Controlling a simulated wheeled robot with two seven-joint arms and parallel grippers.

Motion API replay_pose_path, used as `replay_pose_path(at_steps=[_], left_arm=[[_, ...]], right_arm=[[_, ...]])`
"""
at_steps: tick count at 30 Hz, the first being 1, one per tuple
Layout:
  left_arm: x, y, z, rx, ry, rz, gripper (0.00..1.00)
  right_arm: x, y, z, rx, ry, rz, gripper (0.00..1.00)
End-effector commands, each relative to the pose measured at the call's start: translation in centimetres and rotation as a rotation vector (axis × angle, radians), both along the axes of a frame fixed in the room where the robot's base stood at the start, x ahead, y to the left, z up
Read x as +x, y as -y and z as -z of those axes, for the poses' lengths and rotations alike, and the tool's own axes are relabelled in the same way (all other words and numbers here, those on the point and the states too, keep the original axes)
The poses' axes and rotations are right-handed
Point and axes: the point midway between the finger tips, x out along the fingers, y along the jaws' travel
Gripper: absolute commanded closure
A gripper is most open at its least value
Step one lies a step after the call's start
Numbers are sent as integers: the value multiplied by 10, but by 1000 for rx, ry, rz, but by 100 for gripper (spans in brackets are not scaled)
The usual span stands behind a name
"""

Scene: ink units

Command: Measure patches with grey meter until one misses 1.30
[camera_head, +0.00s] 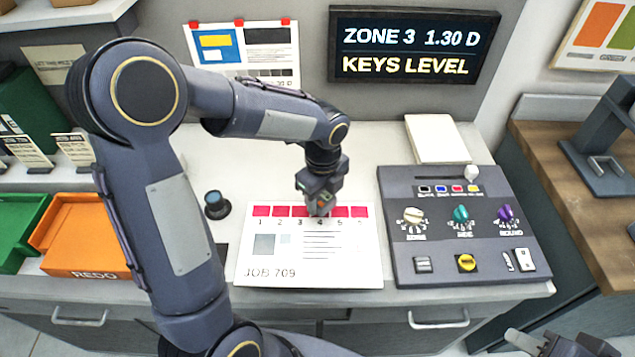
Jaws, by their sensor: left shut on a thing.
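A white sheet marked JOB 709 (310,272) lies on the counter with a row of numbered red patches (261,211) along its top. My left gripper (320,207) is over the row, around patches 3 and 4, pointing down. It is shut on a small grey meter, mostly hidden by the fingers; I cannot tell whether it touches the sheet. The wall display (415,52) reads ZONE 3 1.30 D and KEYS LEVEL. My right gripper (528,342) is partly in view at the bottom right, away from the sheet; its opening is unclear.
A dark control console (455,270) with knobs and buttons stands right of the sheet. A dark round piece with a blue top (215,204) stands left of it. An orange REDO tray (90,262) and a green tray (18,232) are at the left. A white stack (436,138) lies behind.

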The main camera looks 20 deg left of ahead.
Motion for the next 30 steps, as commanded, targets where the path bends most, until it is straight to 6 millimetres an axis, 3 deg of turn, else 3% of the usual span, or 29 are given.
replay_pose_path(at_steps=[7,30], left_arm=[[0,0,21,0,0,0,78],[0,0,21,0,0,-1,78]], right_arm=[[0,0,20,0,-1,0,64],[0,0,18,0,0,0,64]])
